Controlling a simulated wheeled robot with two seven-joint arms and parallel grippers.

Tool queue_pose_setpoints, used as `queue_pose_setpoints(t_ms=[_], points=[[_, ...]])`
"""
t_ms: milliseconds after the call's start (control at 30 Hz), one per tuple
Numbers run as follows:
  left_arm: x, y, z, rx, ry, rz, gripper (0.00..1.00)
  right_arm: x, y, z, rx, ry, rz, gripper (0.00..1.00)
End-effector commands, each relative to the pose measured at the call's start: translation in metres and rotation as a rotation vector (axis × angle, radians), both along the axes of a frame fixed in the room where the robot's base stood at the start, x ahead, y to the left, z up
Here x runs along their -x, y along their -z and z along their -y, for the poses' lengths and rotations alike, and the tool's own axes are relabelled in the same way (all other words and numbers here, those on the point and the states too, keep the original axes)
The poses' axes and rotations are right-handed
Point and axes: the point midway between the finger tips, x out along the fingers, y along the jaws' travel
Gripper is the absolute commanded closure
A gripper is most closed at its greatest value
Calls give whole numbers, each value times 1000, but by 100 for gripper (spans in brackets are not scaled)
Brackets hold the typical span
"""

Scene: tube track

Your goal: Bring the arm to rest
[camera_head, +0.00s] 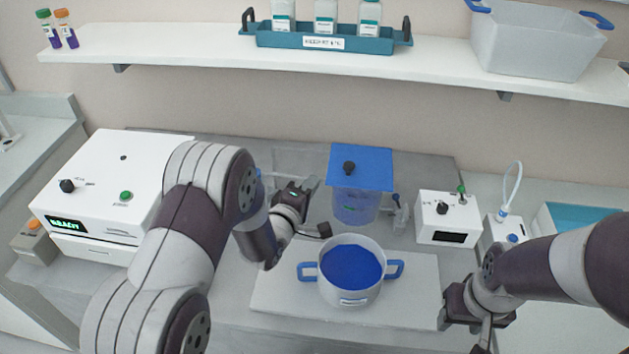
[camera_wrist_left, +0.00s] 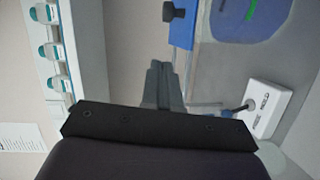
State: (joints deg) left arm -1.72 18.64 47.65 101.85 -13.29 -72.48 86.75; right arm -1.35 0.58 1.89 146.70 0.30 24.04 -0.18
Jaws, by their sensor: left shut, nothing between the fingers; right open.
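My left gripper (camera_head: 312,184) is in the middle of the head view, above the bench and just left of the blue-lidded container. In the left wrist view its fingers (camera_wrist_left: 158,75) are together with nothing between them. My right gripper (camera_head: 478,344) is at the lower right of the head view, beside the right edge of the white board. It is open, and its fingertips are partly cut off by the frame's lower edge.
A pot (camera_head: 352,290) with blue contents and blue handles stands on a white board (camera_head: 280,300). Behind it is a blue-lidded container (camera_head: 360,170). White devices stand left (camera_head: 110,165) and right (camera_head: 448,215). A shelf (camera_head: 180,45) holds a blue bottle rack (camera_head: 325,42) and a grey bin (camera_head: 535,45).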

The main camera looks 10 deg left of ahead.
Motion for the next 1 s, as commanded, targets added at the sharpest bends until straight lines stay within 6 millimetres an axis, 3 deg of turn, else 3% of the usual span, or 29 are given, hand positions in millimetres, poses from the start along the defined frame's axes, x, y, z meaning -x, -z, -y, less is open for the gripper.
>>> queue_pose_setpoints(t_ms=[233,500,567,600,700,767,867,900,1000], points=[[47,-3,-13,-1,-1,-1,100,0,13,0,0,0,0,51],[57,-4,-15,-44,5,2,100,0,13,0,0,0,0,51],[60,15,-17,-173,15,-56,100,0,13,0,0,0,0,51],[68,39,-21,-301,32,-147,100,0,13,0,0,0,0,51],[104,86,-39,-692,161,-431,100,0,13,0,0,0,0,51],[136,97,-50,-901,306,-599,100,0,13,0,0,0,0,51],[198,91,-60,-1125,607,-818,100,0,13,0,0,0,0,51],[221,82,-62,-1171,727,-877,100,0,13,0,0,0,0,51],[267,53,-59,-1211,952,-953,100,0,13,0,0,0,0,51]])
